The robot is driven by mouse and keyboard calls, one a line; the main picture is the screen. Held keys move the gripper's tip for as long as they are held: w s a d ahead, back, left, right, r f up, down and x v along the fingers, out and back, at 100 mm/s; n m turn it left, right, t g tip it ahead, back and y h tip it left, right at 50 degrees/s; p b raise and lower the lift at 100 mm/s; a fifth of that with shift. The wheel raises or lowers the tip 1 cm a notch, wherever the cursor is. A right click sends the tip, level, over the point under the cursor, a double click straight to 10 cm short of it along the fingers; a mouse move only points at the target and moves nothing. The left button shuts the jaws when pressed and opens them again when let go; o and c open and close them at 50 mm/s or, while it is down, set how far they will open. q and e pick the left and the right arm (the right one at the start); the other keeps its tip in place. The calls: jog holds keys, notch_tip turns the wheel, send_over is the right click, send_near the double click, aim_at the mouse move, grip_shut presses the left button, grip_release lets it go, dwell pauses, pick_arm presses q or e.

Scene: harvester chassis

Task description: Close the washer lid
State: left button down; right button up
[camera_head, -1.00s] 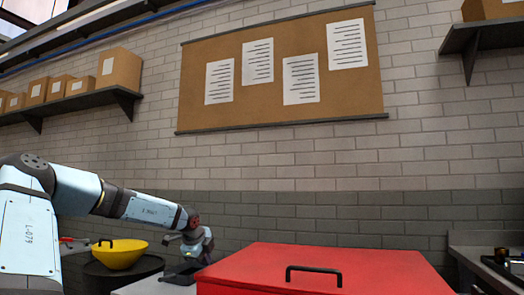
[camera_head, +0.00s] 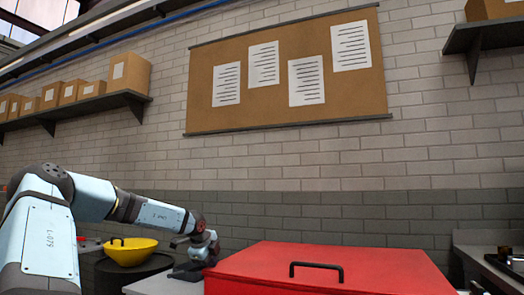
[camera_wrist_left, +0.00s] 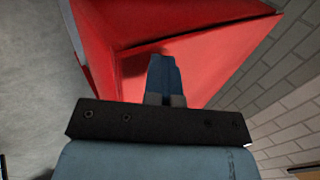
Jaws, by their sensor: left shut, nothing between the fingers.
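The washer (camera_head: 400,272) is a red box at the bottom of the head view, cut off by the frame edge. Its red lid (camera_head: 255,262) carries a black handle (camera_head: 317,267); how far the lid stands open is hard to tell. The left wrist view shows red panels (camera_wrist_left: 245,40) with dark seams between them. My left gripper (camera_wrist_left: 162,62) is shut and empty, its fingers in front of a red panel there; contact is unclear. In the head view my left wrist is just left of the washer, with the fingertips not clearly visible. My right gripper is out of view.
A yellow bowl (camera_head: 130,252) sits on a dark round stand left of my left wrist. A pale counter (camera_head: 150,286) lies beside the washer. A brick wall with a corkboard (camera_head: 285,118) stands behind. Another counter (camera_head: 468,240) is at the right.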

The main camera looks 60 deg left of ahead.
pick_arm(q)
jog(key=shift+s+d+f, duration=0.1)
jog(key=shift+d+f, duration=0.1)
jog(key=shift+f, duration=0.25)
jog(key=shift+s+d+f, duration=0.1)
jog(key=shift+d+f, duration=0.05)
jog(key=shift+f, duration=0.25)
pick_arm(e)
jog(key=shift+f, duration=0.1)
pick_arm(q)
jog(key=a+r+p+v, duration=0.1)
jog(key=v, duration=1.3)
jog(key=shift+w+r+p, duration=0.25)
jog(key=shift+r+p, duration=0.05)
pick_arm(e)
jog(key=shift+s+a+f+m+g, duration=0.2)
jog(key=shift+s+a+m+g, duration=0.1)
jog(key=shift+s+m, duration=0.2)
pick_arm(q)
jog(key=shift+d, duration=0.1)
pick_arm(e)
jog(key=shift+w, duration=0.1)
